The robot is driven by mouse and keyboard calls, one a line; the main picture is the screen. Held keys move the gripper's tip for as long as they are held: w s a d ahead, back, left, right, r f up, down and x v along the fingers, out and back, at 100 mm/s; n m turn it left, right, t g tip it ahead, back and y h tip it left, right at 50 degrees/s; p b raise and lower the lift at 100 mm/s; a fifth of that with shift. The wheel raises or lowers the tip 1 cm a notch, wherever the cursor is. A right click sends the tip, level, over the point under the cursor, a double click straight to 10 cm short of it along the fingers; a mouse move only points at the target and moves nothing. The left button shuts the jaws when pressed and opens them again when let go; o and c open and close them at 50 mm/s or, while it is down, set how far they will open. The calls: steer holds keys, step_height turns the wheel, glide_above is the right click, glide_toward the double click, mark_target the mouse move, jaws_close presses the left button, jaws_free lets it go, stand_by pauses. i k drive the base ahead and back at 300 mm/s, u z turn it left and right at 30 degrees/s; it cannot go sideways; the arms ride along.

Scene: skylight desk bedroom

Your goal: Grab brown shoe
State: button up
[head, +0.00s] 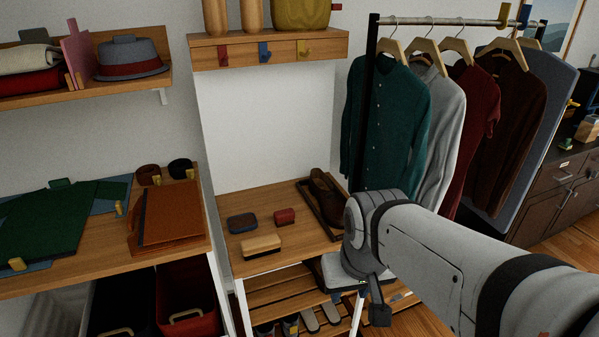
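A dark brown shoe (323,188) lies in a shallow dark tray (304,197) at the right end of the wooden bench top. Its near end is partly hidden by my arm's wrist. My gripper (378,306) is low at the end of the arm, in front of the bench's right side and nearer to me than the shoe. It appears apart from the shoe. Only a dark part of it shows clearly, so I cannot tell whether its fingers are open or shut, and no held object is visible.
Hanging clothes (385,125) stand to the right. A hook shelf (270,50) is above. Slatted racks (280,295) hold shoes below.

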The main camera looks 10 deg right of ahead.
mark_target(328, 196)
steer(key=z, duration=0.05)
steer(key=i, duration=1)
steer(key=u, duration=0.05)
